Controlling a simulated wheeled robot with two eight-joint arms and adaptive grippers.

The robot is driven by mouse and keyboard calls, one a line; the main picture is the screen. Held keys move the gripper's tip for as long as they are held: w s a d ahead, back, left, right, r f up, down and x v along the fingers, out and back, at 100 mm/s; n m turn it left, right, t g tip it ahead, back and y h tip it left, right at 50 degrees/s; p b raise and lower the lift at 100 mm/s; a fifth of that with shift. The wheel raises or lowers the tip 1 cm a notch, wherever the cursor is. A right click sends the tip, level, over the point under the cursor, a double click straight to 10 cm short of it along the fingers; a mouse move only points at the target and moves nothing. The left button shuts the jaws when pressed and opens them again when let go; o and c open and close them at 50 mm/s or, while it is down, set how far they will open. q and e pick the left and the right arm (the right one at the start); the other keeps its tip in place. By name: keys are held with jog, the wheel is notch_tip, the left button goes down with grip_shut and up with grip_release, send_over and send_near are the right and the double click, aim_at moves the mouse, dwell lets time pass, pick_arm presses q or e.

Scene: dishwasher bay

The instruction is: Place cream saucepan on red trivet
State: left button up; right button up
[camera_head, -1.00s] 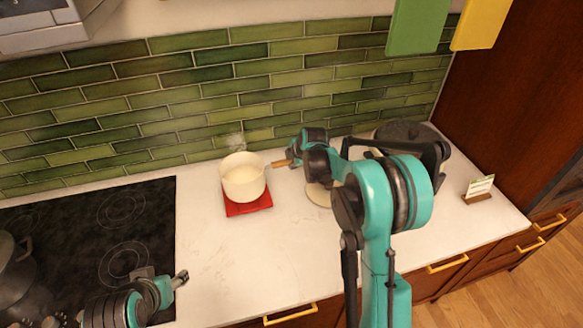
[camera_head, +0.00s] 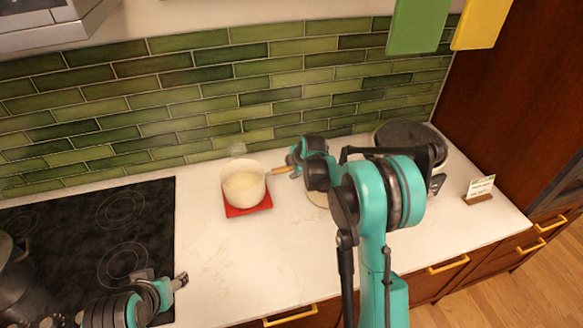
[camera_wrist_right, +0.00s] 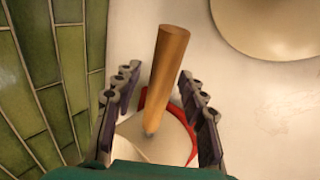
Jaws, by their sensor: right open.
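The cream saucepan (camera_head: 244,189) is upright on the red trivet (camera_head: 250,211) by the tiled wall, with steam above it. Its wooden handle (camera_head: 279,171) points right towards my right gripper (camera_head: 293,161). In the right wrist view, my right gripper (camera_wrist_right: 157,80) is open, with one finger on each side of the wooden handle and a gap to both. Part of the saucepan (camera_wrist_right: 148,142) and a red edge of the trivet (camera_wrist_right: 184,118) show beyond the handle.
A black cooktop (camera_head: 75,235) with a dark pot (camera_head: 14,270) is at left. A pale round item (camera_head: 319,197), partly behind my right arm, lies right of the saucepan. A dark pot (camera_head: 408,136) and a small card stand (camera_head: 480,188) are farther right. The counter's front middle is clear.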

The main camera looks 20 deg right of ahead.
jog(key=p+v, duration=0.2)
jog(key=v, duration=1)
jog(key=s+a+r+m, duration=0.25)
jog(key=s+m, duration=0.25)
jog(key=s, duration=0.3)
jog(key=s+a+r+m, duration=0.1)
jog(key=s+r+m, duration=0.3)
jog(key=s, duration=0.5)
jog(key=s+a+f+m+h, duration=0.1)
jog(key=s+f+m, duration=0.2)
jog(key=s+m, duration=0.6)
jog(key=s, duration=0.5)
jog(key=shift+f+m, duration=0.25)
jog(key=shift+m, duration=0.15)
jog(key=shift+a, duration=0.15)
notch_tip(320, 180, down, 11)
jog(key=b, duration=1.1)
jog(key=shift+f+b, duration=0.25)
jog(key=shift+b, duration=0.1)
